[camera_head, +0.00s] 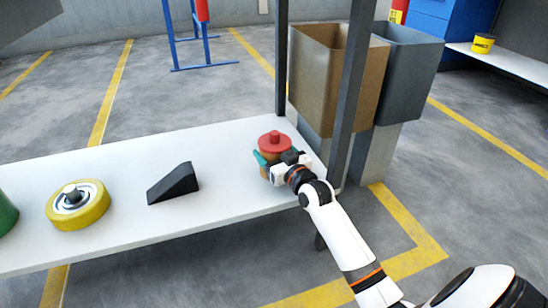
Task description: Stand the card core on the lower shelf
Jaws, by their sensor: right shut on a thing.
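My right gripper (274,159) reaches in from the lower right, over the right end of the white shelf (120,165). It is shut on a small upright thing with a brown side, which looks like the card core (265,173). A red knobbed top (274,139) sits above the fingers; I cannot tell whether it is part of the core. Teal pieces show at the fingers on both sides. The fingers and wrist hide much of the core, and I cannot tell whether its base touches the shelf. My left gripper is not in view.
A black wedge (174,184), a yellow wheel-like roll (78,204) and a green object (5,213) stand on the shelf to the left. Dark posts (347,100) rise at the shelf's right end. A brown bin (330,75) and grey bin (408,70) stand behind.

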